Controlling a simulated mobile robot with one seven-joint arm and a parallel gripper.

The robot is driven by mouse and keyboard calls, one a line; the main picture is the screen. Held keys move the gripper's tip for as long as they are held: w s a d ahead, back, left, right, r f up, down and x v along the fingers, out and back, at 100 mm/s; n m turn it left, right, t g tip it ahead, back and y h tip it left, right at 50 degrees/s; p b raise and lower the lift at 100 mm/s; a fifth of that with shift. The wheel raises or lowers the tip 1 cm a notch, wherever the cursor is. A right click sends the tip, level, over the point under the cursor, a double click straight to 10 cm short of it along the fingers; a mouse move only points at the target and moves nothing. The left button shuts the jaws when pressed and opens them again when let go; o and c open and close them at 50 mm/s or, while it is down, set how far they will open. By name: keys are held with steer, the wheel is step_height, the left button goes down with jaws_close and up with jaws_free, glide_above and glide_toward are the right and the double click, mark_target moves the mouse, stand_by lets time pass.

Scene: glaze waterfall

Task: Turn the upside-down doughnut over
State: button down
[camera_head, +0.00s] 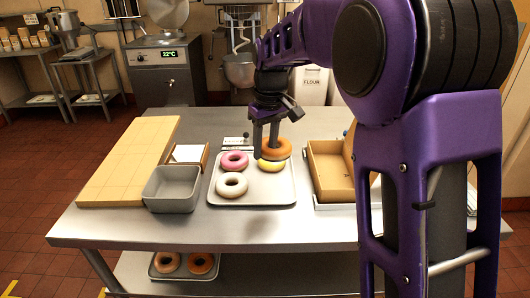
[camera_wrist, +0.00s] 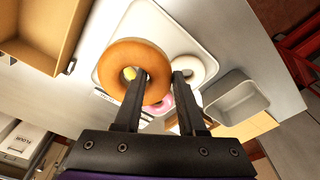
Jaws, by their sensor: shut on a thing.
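A plain golden-brown doughnut (camera_head: 283,151) is in my gripper (camera_head: 266,152), over the back right of the tray (camera_head: 262,198). In the wrist view the bare brown face of this doughnut (camera_wrist: 112,58) is towards the camera and no glaze shows. One finger is in its hole and the other is outside the ring. A bit of yellow shows through the hole, so it seems held above the tray. A yellow-glazed doughnut (camera_head: 271,166) lies in front of it. A pink-glazed doughnut (camera_head: 234,157) and a white-glazed doughnut (camera_head: 232,190) lie to the left on the tray.
A grey bin (camera_head: 171,203) stands left of the tray, beside a wooden board (camera_head: 125,165). An open cardboard box (camera_head: 328,183) is close on the right. The front strip of the steel table (camera_head: 240,232) is clear. More doughnuts (camera_head: 200,263) sit on the lower shelf.

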mark_target(264, 146)
step_height(264, 146, up, 4)
steer(key=p, duration=0.2)
steer(key=shift+p, duration=0.35)
steer(key=shift+r, duration=1)
